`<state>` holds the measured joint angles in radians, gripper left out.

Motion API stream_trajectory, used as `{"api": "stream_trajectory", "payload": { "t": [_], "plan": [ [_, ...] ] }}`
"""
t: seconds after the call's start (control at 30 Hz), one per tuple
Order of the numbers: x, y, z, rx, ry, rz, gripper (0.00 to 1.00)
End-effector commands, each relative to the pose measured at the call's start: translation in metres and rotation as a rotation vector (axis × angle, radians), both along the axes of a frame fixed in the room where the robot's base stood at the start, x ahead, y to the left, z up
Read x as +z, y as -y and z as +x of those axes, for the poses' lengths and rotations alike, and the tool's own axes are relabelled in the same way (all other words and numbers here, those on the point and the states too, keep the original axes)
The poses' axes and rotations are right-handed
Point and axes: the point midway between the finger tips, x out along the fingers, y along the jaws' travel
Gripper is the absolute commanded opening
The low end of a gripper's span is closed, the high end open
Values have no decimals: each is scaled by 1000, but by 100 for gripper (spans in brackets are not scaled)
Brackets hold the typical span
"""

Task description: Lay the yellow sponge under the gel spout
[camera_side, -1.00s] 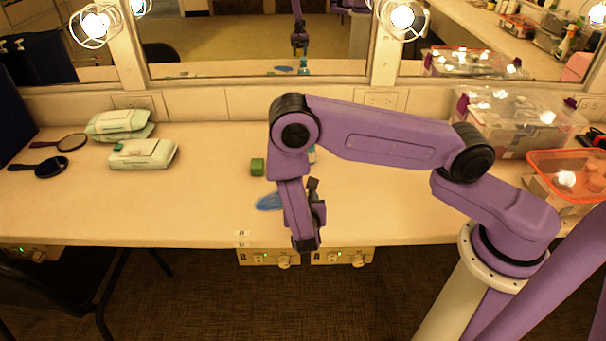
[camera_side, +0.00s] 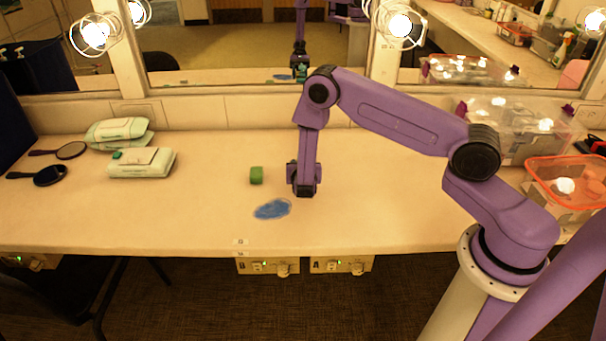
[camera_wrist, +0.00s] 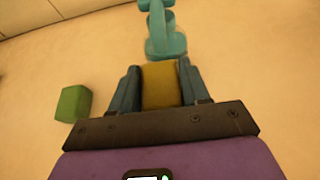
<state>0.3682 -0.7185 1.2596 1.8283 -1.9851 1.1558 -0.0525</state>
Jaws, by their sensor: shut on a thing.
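The yellow sponge (camera_wrist: 160,86) is between the two fingers of my gripper (camera_wrist: 160,92) in the wrist view. The gripper is shut on it. A teal gel dispenser (camera_wrist: 166,38) stands just beyond the sponge in the wrist view, and I cannot tell whether they touch. In the side view my gripper (camera_side: 304,188) points down, low over the counter, and hides the sponge and the dispenser. A teal reflection of the dispenser shows in the mirror.
A green block (camera_side: 256,175) stands left of my gripper; it also shows in the wrist view (camera_wrist: 73,103). A flat blue patch (camera_side: 272,208) lies nearer the front edge. Pale green packs (camera_side: 142,162) and hand mirrors (camera_side: 51,175) are at left, clear bins (camera_side: 510,122) at right.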

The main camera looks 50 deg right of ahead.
Motion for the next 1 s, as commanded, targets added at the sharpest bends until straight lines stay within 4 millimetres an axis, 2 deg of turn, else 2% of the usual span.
{"api": "stream_trajectory", "payload": {
  "t": [0.1,0.4,0.83,0.87,0.9,0.93,1.0],
  "plan": [
    [-3,3,2,-1,-1,-1,17],
    [-34,2,2,1,-1,-1,17],
    [-38,2,2,0,-1,-1,17],
    [-38,2,2,0,0,0,52],
    [-38,2,2,0,0,0,65],
    [-38,2,2,0,0,0,71],
    [-38,2,2,0,0,0,71]
  ]
}}
